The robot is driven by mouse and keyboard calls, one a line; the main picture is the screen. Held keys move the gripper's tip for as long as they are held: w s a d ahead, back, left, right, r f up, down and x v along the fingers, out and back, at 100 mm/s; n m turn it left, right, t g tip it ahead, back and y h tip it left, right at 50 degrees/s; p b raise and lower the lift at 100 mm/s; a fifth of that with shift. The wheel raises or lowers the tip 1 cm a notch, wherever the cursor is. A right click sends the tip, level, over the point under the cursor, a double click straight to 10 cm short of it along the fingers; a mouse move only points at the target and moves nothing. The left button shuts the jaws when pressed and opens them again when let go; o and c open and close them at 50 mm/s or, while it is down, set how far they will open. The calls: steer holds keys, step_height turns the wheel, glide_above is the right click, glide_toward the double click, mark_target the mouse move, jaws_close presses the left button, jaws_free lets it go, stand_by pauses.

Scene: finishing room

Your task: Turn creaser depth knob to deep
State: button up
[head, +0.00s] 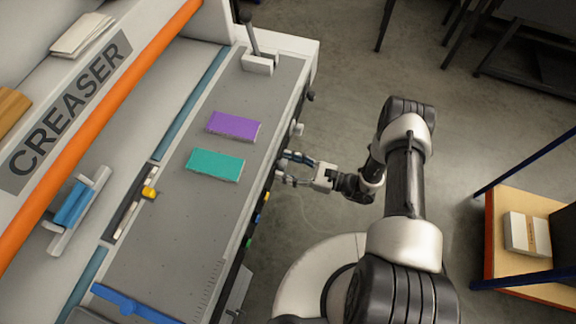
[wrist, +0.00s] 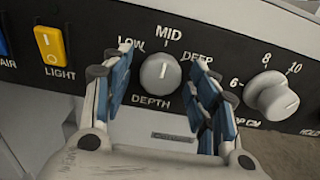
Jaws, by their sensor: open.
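The depth knob (wrist: 160,73) is a round grey knob on the creaser's (head: 70,115) dark front panel, labelled LOW, MID, DEEP. Its white pointer line stands upright, towards MID. My gripper (wrist: 164,66) is open, with one blue-padded finger on each side of the knob. A gap shows between the fingers and the knob, clearer on the left; the right finger partly covers the panel beside DEEP. In the head view my gripper (head: 284,168) reaches the machine's front edge from the right. I cannot make out the depth knob there.
A larger numbered knob (wrist: 272,96) sits right of the depth knob, and a yellow LIGHT switch (wrist: 50,45) sits left. Purple (head: 233,126) and teal (head: 215,165) stacks lie on the creaser bed. A wooden shelf unit (head: 490,245) stands at right. Open floor lies between.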

steer(key=shift+c, duration=0.6)
steer(key=c, duration=0.9)
steer(key=shift+c, duration=0.2)
steer(key=shift+m, duration=0.3)
steer(key=shift+s+m+b, duration=0.1)
steer(key=shift+m+b, duration=2.7)
steer(key=shift+m, duration=2.7)
